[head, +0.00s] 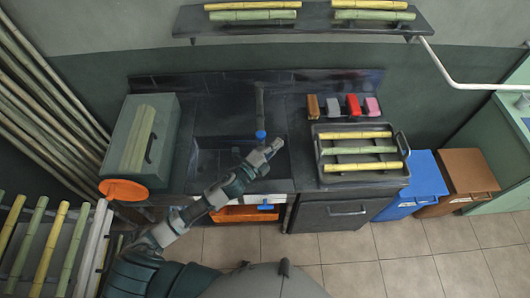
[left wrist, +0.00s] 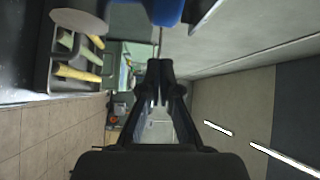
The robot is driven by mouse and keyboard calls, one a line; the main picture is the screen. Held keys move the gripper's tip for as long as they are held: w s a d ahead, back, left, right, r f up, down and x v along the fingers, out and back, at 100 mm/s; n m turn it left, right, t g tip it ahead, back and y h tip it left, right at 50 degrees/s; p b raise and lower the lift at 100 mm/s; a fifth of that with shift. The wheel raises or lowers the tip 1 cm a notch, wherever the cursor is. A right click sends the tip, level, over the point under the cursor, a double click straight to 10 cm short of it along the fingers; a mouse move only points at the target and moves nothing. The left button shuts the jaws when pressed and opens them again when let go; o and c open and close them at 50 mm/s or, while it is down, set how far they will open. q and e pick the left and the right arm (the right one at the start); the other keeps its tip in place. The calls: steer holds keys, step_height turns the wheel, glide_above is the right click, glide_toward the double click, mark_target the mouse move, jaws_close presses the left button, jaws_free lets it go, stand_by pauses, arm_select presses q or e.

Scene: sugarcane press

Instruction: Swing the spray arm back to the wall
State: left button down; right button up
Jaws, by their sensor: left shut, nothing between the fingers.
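A dark spray arm (head: 260,103) stands out from the back wall over the sink. Its blue end (head: 261,134) hangs over the basin, and a blue part (left wrist: 166,9) shows close up at the top of the left wrist view. My left gripper (head: 275,146) is over the sink, just right of and nearer than the blue end. Its fingers (left wrist: 160,85) are shut and empty. I cannot tell whether it touches the spray arm. My right gripper is in no view.
A green-grey box (head: 125,135) stands left of the sink. A tray (head: 322,150) of cane pieces sits right of it, with several colored blocks behind. A blue bin (head: 410,185) and a brown bin (head: 468,172) stand at right. A shelf (head: 310,22) runs above.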

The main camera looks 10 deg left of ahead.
mark_target(264, 142)
arm_select(q)
steer(key=a, duration=0.4)
steer(key=shift+w+a+f, duration=0.25)
steer(key=shift+w+f, duration=0.05)
steer(key=shift+w, duration=0.05)
steer(key=shift+d, duration=0.15)
